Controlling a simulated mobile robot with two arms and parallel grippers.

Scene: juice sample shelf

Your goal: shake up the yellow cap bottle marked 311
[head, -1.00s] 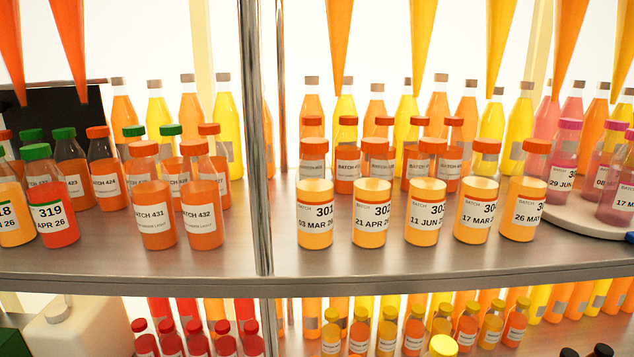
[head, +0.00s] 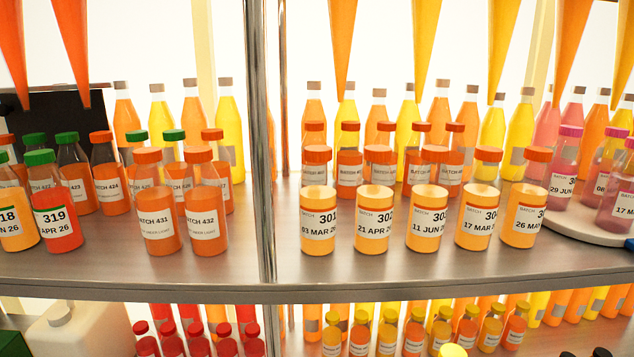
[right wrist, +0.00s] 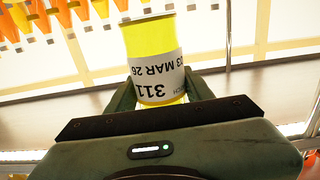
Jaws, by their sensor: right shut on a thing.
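The bottle marked 311 (right wrist: 152,45) shows in the right wrist view, with a yellow body and a white label reading "311" and "03 MAR 26". The label appears upside down in that picture. My right gripper (right wrist: 160,90) is shut on the bottle, one green finger on each side. The bottle's cap is not visible there. Neither gripper shows in the head view, and I cannot make out bottle 311 there. My left gripper is not in view.
A metal shelf (head: 400,276) carries several rows of labelled bottles, including bottle 301 (head: 318,232) and red bottle 319 (head: 57,230). A metal post (head: 262,150) divides it. Orange and yellow cones (head: 425,40) hang above. More capped bottles crowd the level below.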

